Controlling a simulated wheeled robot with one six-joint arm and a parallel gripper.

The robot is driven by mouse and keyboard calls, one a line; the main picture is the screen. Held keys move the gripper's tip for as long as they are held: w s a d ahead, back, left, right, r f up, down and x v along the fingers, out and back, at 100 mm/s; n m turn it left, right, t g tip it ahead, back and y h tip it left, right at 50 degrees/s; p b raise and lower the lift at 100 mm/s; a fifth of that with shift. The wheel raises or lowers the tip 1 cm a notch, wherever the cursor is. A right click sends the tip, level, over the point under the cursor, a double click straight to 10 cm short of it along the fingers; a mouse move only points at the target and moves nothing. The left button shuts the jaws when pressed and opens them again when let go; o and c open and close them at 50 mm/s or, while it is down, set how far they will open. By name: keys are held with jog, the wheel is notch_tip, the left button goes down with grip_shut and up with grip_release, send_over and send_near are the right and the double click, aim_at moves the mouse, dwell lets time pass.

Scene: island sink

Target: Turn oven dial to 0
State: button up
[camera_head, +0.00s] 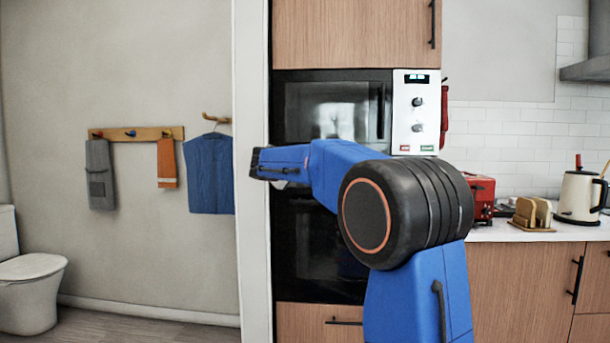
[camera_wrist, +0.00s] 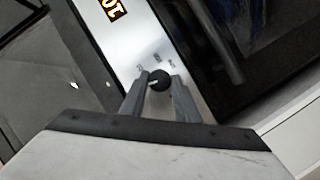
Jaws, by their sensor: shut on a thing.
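In the wrist view, a small round black oven dial (camera_wrist: 159,85) with a pale pointer mark sits on a silver panel (camera_wrist: 150,50). My gripper (camera_wrist: 160,79) has one grey finger on each side of the dial and is shut on it. Small printed marks lie beside the dial, too small to read. An orange-lit display (camera_wrist: 112,8) on the same panel seems to show 10, tilted and cut by the frame edge. In the head view, the dark oven front (camera_head: 320,255) is partly behind my blue arm, and my fingers and the dial are hidden.
Above the oven is a microwave (camera_head: 335,105) with its own knobs on a white panel (camera_head: 415,125). A white wall edge (camera_head: 252,200) stands close to the left of my wrist. A red toaster (camera_head: 482,197) and a kettle (camera_head: 578,196) stand on the right counter.

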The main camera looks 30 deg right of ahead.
jog(key=shift+f+n+h, duration=0.1)
jog(key=shift+n+h, duration=0.4)
jog(key=shift+n, duration=0.4)
jog(key=o, duration=1)
jog(key=shift+o, duration=0.2)
jog(key=shift+a, duration=0.1)
jog(key=v, duration=1.7)
jog(key=shift+s+a+f, duration=0.1)
jog(key=shift+s+a, duration=0.05)
